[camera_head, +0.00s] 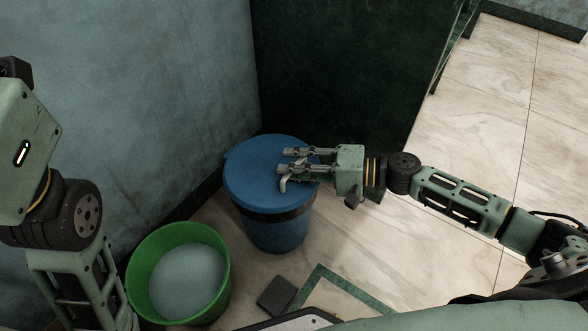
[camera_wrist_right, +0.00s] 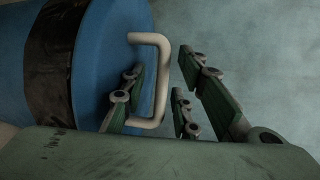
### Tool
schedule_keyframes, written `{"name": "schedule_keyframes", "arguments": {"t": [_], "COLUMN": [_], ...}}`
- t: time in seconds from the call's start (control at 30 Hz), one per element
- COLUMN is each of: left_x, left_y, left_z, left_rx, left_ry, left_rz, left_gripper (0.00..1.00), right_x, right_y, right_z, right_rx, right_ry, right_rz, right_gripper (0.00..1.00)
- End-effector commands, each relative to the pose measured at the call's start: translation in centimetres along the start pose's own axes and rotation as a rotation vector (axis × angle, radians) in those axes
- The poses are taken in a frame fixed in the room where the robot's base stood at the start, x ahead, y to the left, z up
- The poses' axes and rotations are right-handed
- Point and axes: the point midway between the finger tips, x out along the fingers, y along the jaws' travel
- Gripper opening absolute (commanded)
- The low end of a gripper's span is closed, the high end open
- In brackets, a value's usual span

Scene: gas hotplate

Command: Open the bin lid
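The blue bin (camera_head: 275,230) stands on the floor by the wall corner, with a dark band below its blue lid (camera_head: 255,165). The lid lies flat and shut on it. A pale bent handle (camera_head: 284,185) sits on the lid, partly hidden by my fingers; it shows clearly in the right wrist view (camera_wrist_right: 163,80). My right gripper (camera_head: 284,160) reaches in from the right over the lid. In the wrist view its fingers (camera_wrist_right: 163,62) are apart, on either side of the handle's outer bar, with a gap visible. My left arm is at the left edge; its fingers do not show.
A green bucket (camera_head: 137,275) with a pale inside stands at the front left of the bin. A small dark block (camera_head: 277,296) lies on the floor in front. Walls close in behind and to the left. The tiled floor (camera_head: 480,110) on the right is clear.

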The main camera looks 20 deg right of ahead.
Motion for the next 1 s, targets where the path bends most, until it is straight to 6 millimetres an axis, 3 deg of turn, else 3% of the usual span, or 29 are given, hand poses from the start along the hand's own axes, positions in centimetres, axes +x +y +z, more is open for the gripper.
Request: {"name": "schedule_keyframes", "arguments": {"t": [0.27, 0.6, 1.0], "left_x": [0.07, 0.07, 0.05], "left_y": [0.02, 0.04, 0.03], "left_z": [-0.04, -0.05, -0.05], "left_rx": [0.000, 0.000, 0.000], "left_ry": [0.002, 0.002, 0.002], "left_rz": [0.001, 0.001, 0.001], "left_gripper": [0.29, 0.29, 0.29], "right_x": [0.17, 0.14, 0.12], "right_y": [-0.06, -0.03, 0.06], "right_z": [-0.03, -0.02, -0.02], "right_rx": [-0.001, -0.001, -0.002], "right_ry": [0.001, 0.001, 0.001], "right_rz": [0.000, 0.000, 0.002], "right_gripper": [0.28, 0.00, 0.00]}}
